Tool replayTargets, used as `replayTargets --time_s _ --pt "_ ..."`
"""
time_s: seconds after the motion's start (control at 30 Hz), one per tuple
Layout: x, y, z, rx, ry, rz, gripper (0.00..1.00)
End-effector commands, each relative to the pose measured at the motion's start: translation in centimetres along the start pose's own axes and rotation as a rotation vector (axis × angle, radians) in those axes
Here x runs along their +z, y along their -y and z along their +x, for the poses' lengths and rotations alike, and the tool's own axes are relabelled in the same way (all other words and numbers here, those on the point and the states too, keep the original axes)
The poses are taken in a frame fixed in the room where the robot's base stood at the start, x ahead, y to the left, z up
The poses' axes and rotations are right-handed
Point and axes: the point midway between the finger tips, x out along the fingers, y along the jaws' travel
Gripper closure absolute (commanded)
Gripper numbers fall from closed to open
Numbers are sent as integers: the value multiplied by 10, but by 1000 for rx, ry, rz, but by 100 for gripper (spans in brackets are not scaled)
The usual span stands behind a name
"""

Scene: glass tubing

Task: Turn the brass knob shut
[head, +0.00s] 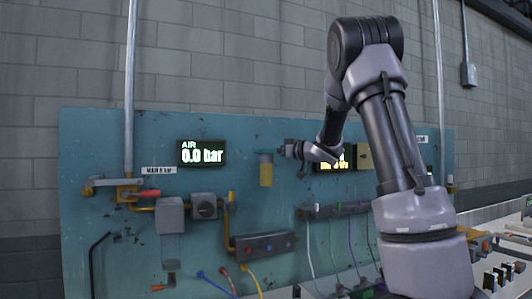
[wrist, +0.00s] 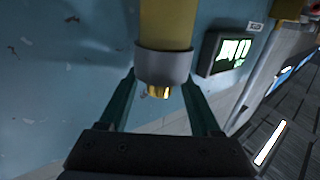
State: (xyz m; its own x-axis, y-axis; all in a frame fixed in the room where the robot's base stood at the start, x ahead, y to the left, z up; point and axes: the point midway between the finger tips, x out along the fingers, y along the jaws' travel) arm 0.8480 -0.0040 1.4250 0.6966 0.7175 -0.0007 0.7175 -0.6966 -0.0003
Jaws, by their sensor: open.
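The brass knob (wrist: 158,91) shows in the wrist view as a small shiny piece at the end of a grey collar (wrist: 163,66) on a yellow cylinder (wrist: 167,22). My gripper (wrist: 160,97) is open, with one dark finger on each side of the knob in that picture. Neither finger visibly touches it, and I cannot tell how deep it lies between them. In the head view the yellow cylinder (head: 266,174) hangs on the blue panel, and my gripper (head: 284,150) is close to the right of its upper end. The knob is too small to make out clearly there.
A display (head: 202,153) reading AIR 0.0 bar is left of the cylinder; a second display (head: 327,166) is partly hidden behind my arm. A red-handled valve (head: 148,194), a grey switch box (head: 204,206) and coloured hoses (head: 216,283) crowd the blue panel (head: 95,150).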

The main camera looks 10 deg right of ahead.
Motion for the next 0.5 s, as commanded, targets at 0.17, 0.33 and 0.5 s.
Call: replayTargets --time_s 0.17,0.33,0.5 --pt "-1 -1 -19 3 -1 1 36" --pt "-1 -2 -54 6 -2 0 36" --pt "0 -1 -85 4 -1 0 36"
